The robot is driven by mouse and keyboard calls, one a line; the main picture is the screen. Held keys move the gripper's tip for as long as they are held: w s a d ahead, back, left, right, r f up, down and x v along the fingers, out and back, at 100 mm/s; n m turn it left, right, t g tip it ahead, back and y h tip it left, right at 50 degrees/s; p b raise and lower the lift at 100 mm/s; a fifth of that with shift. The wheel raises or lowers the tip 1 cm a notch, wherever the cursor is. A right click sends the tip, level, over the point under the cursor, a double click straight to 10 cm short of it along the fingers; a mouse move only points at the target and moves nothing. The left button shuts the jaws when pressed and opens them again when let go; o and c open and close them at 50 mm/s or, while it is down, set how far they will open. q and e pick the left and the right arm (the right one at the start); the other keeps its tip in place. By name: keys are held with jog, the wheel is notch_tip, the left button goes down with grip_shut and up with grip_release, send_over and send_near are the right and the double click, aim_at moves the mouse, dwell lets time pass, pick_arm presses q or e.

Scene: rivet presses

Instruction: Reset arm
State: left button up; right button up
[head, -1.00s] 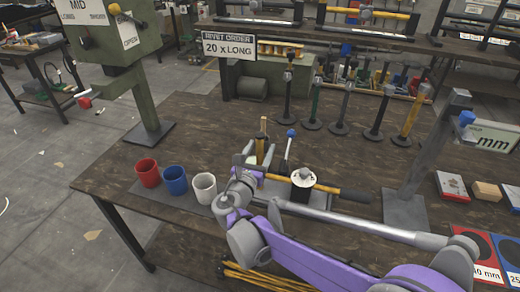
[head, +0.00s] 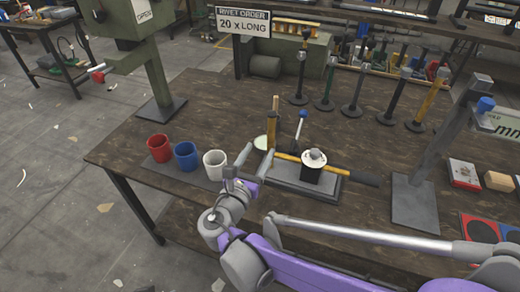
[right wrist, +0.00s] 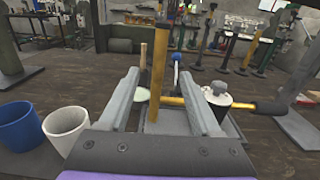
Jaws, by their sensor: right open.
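My right arm reaches in from the lower right of the head view. Its gripper (head: 252,161) is open and empty near the bench's front edge, just right of the white cup. In the right wrist view the two fingers (right wrist: 160,82) stand apart, with an upright yellow-brown handle (right wrist: 159,75) visible between them, beyond the tips. A bench fixture (head: 342,190) stands just right of the gripper. It has a blue-knobbed lever (head: 301,122), a black cylinder with a white top (head: 313,170) and a yellow bar with a black grip (head: 360,178). My left gripper is not in view.
Red (head: 159,148), blue (head: 186,155) and white (head: 215,164) cups stand left of the gripper. A green press (head: 160,75) is at the back left. Several upright tools (head: 352,95) stand behind. A grey stand (head: 425,180) is at the right. The left middle of the bench is clear.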

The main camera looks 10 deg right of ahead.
dwell(0.3)
jog(key=s+d+f+m+g+y+p, duration=0.2)
jog(key=s+d+f+m+g+p, duration=0.15)
jog(key=s+d+m, duration=0.35)
jog(key=s+d+f+m+g+y+p, duration=0.1)
jog(key=s+d+f+m+g+p, duration=0.1)
jog(key=s+d+m+g, duration=0.45)
jog(key=s+a+m+y+p, duration=0.4)
jog(key=s+a+m+y, duration=0.3)
jog(key=m, duration=0.9)
jog(key=shift+s+a+p, duration=0.2)
jog(key=shift+s+p, duration=0.1)
jog(key=shift+s, duration=0.55)
jog(key=shift+f, duration=0.1)
